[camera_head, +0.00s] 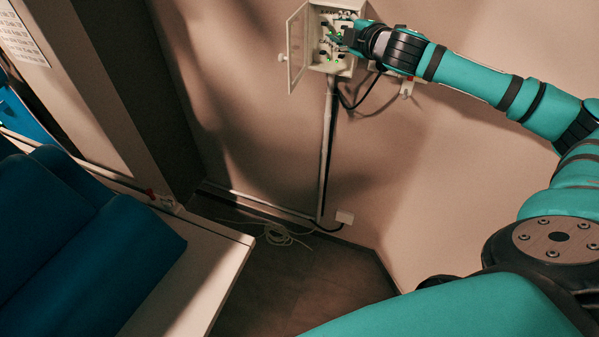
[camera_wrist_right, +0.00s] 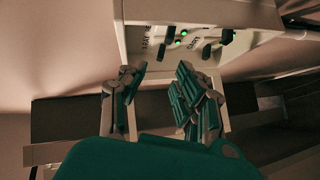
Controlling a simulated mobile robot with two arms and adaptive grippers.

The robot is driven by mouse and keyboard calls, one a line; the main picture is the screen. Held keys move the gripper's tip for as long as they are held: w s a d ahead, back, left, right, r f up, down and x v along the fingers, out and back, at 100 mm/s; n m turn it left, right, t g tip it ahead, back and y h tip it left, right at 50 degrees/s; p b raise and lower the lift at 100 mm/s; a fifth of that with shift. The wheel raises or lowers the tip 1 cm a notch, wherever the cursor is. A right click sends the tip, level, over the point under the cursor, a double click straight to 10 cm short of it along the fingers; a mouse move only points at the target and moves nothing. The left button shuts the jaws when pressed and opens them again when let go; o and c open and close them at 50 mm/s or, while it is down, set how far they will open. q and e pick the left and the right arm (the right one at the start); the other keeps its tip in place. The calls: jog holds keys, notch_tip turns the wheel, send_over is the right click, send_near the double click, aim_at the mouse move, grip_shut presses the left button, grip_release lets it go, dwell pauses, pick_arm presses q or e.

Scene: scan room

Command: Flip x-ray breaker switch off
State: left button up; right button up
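The white breaker box (camera_head: 319,66) is on the wall at the top of the head view, its door (camera_head: 297,46) swung open to the left. In the wrist view its panel has several black switches and two green lights (camera_wrist_right: 183,33). A black switch (camera_wrist_right: 162,51) stands beside lettering that seems to read X-RAY (camera_wrist_right: 147,38). My right gripper (camera_head: 341,38) is at the box opening. In the wrist view its teal fingers (camera_wrist_right: 161,70) are apart with nothing between them, just short of the panel near that switch. Contact is not clear. My left gripper is out of view.
A conduit (camera_head: 327,150) runs down the wall below the box, with a black cable beside it. A white table (camera_head: 222,262) with blue cushions (camera_head: 90,245) is at the lower left. Loose cable (camera_head: 280,235) lies on the floor.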

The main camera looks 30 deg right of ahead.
jog(key=d+b+v, duration=0.1)
jog(key=b+v, duration=0.3)
jog(key=v, duration=0.8)
jog(key=s+a+f+m+g+y, duration=0.1)
jog(key=s+a+f+m+g, duration=0.1)
jog(key=a+f, duration=0.7)
jog(key=s+a+f+m+g+y, duration=0.1)
jog(key=s+a+f+m+g, duration=0.1)
jog(key=a+f, duration=0.8)
jog(key=shift+s+a+f, duration=0.25)
jog(key=shift+s+f, duration=0.05)
jog(key=shift+f, duration=2.5)
